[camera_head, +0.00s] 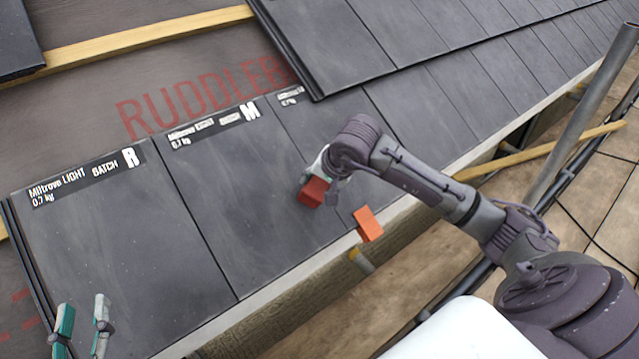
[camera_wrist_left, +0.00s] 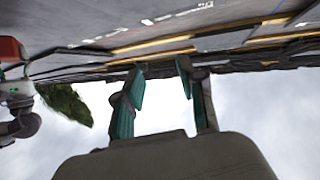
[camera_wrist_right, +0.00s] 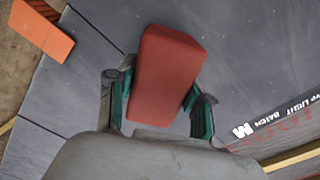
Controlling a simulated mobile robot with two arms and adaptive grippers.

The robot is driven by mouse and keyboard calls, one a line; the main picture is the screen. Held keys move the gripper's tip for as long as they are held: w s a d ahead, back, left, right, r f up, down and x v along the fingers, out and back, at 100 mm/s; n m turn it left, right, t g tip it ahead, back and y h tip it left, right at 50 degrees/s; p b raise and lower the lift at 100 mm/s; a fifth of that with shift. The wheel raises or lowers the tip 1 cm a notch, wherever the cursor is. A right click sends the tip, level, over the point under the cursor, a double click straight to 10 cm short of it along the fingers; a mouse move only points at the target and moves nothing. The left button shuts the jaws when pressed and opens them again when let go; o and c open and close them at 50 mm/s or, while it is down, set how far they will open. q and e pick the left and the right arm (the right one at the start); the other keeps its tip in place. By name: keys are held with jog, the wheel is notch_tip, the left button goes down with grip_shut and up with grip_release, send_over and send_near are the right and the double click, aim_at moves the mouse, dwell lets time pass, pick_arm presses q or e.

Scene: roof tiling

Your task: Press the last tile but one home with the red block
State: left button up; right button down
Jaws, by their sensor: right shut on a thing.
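My right gripper (camera_head: 318,172) is shut on the red block (camera_head: 314,193). In the right wrist view the red block (camera_wrist_right: 165,75) sits between the green-padded fingers, over dark tile surface. Whether it touches the tile, I cannot tell. Below it lies the lower part of the row of dark tiles. The tile marked M (camera_head: 245,185) lies between the tile marked R (camera_head: 120,245) at the left and another labelled tile (camera_head: 312,135) at the right, partly hidden by my right arm. My left gripper (camera_head: 82,315) is open and empty at the lower left, also seen against sky in the left wrist view (camera_wrist_left: 160,78).
A small orange block (camera_head: 368,224) sits at the eave edge, right of the red block. Overlapping tiles (camera_head: 400,40) cover the upper right. Bare underlay with red lettering (camera_head: 190,100) and a wooden batten (camera_head: 140,36) show at the upper left. A scaffold pole (camera_head: 590,110) stands right.

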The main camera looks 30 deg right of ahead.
jog(key=shift+w+f+b, duration=0.25)
jog(key=shift+f+b, duration=0.1)
jog(key=shift+f, duration=0.1)
jog(key=shift+w+f+b, duration=0.25)
jog(key=shift+f+b, duration=0.1)
jog(key=shift+w+f+b, duration=0.25)
jog(key=shift+f+b, duration=0.15)
jog(key=shift+f, duration=0.05)
jog(key=shift+w+f, duration=0.1)
pick_arm(q)
jog(key=s+r+t+h, duration=0.2)
jog(key=r+t, duration=0.4)
jog(key=r, duration=0.3)
jog(key=shift+s+d, duration=0.3)
jog(key=shift+s, duration=0.25)
jog(key=shift+w, duration=0.1)
